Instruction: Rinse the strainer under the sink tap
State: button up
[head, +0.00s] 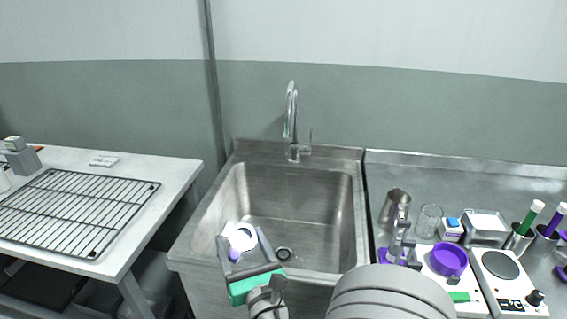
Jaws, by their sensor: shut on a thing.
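My gripper (241,240) is over the front left part of the steel sink (300,196). It is shut on a small round white-and-purple thing (242,236), which looks like the strainer. The fingers hide part of it, and its mesh is too small to make out. The tap (291,112) stands upright at the back of the sink, with a curved spout and a side lever. The strainer is in front of the tap and to its left, clear of the spout. No water stream shows.
A wire rack (75,210) lies on the left table (182,170). The right steel counter (420,170) holds a metal jug (396,205), a glass (428,221), a purple cup (449,259) and a hotplate (501,265). The sink basin looks empty.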

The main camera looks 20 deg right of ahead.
aim_at(248, 243)
jog(key=s+a+r+p, duration=0.1)
jog(key=s+r+p, duration=0.1)
jog(key=r, duration=0.1)
jog(key=shift+s+a, duration=0.35)
jog(key=shift+s+a+r+p, duration=0.15)
jog(key=shift+s+r+p, duration=0.15)
jog(key=shift+s, duration=0.15)
jog(key=shift+s+a+r+p, duration=0.1)
jog(key=shift+s+r+p, duration=0.05)
jog(key=shift+s+p, duration=0.2)
jog(key=shift+s, duration=0.1)
jog(key=shift+d+f, duration=0.1)
jog(key=shift+f, duration=0.15)
jog(key=shift+w+d+f+b, duration=0.1)
jog(key=shift+w+b, duration=0.15)
jog(key=shift+b, duration=0.1)
jog(key=shift+w+d+f+b, duration=0.3)
jog(key=shift+w+f+b, duration=0.2)
jog(key=shift+f, duration=0.05)
jog(key=shift+w+d+f+b, duration=0.25)
jog(key=shift+w+f+b, duration=0.25)
jog(key=w, duration=0.1)
jog(key=w+d, duration=0.1)
jog(key=w+f, duration=0.1)
jog(key=shift+w+d, duration=0.15)
jog(key=shift+d, duration=0.1)
jog(key=shift+w+d, duration=0.3)
jog(key=shift+w, duration=0.4)
